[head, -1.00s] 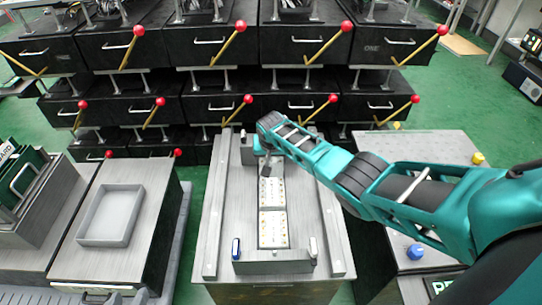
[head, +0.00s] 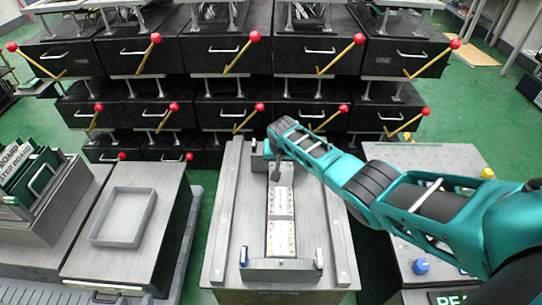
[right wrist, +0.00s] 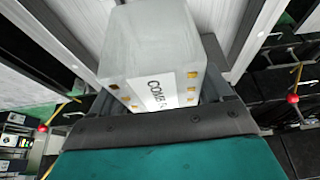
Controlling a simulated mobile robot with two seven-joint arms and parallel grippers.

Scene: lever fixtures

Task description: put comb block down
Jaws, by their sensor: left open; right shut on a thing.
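The comb block (right wrist: 155,50) is a pale grey block with "COMB" lettering and small yellow-brown marks. It fills the middle of the right wrist view. My right gripper (right wrist: 155,100) is shut on it. In the head view my right arm reaches in from the right, its gripper end (head: 276,160) over the back of a grey fixture table (head: 225,240). The wrist hides most of the block there, so I cannot tell whether it touches the fixture. My left gripper is not in view that I can make out.
Two white plates (head: 281,238) lie in the table's central channel, with rails on both sides and a dark front bar (head: 281,270). A shallow grey tray (head: 122,217) stands on the left bench. Black drawers with red-knobbed levers (head: 253,36) line the back.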

